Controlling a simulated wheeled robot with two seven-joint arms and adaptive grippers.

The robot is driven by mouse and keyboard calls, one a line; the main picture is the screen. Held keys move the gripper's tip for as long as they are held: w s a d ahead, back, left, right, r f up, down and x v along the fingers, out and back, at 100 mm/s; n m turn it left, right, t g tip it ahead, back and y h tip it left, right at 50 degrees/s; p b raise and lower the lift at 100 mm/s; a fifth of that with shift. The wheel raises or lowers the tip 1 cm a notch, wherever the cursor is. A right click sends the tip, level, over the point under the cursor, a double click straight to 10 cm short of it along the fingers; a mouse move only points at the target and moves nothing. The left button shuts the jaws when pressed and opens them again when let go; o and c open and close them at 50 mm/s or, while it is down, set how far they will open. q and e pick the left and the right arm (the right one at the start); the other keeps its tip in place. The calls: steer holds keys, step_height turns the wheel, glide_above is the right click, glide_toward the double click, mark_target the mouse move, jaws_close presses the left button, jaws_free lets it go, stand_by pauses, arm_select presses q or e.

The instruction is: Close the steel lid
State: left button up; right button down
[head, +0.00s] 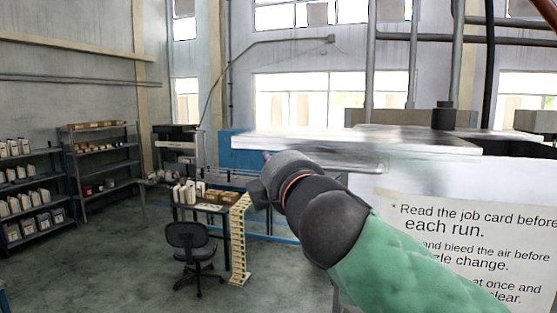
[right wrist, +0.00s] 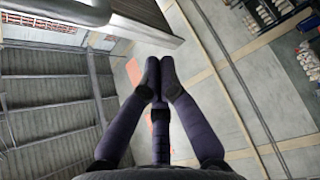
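The steel lid (head: 350,143) is a bright, flat metal slab at the top of the white machine (head: 372,190) in the head view. It juts out to the left, nearly level; whether a gap lies under it I cannot tell. In the right wrist view, a grey metal edge at upper left (right wrist: 125,22) looks like part of the lid or machine. My right arm reaches up to the lid's left end, and its fingers are mostly hidden in the head view. In the right wrist view my right gripper (right wrist: 159,68) has its dark fingertips together with nothing visible between them. My left gripper is not in view.
A sign with printed text (head: 470,245) is on the machine's front. A desk (head: 205,208) with boxes, an office chair (head: 190,240) and shelves (head: 100,165) stand to the left. Pipes (head: 413,60) rise behind the machine. The floor (head: 130,260) at left is open.

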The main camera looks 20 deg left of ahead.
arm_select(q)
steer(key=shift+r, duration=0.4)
arm_select(e)
steer(key=d, duration=0.1)
steer(key=d+f, duration=0.1)
steer(key=w+d, duration=0.1)
steer(key=shift+w+d+f, duration=0.1)
steer(key=shift+d+f, duration=0.05)
steer(key=shift+d, duration=0.1)
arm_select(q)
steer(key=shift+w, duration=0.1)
arm_select(e)
steer(key=shift+w, duration=0.1)
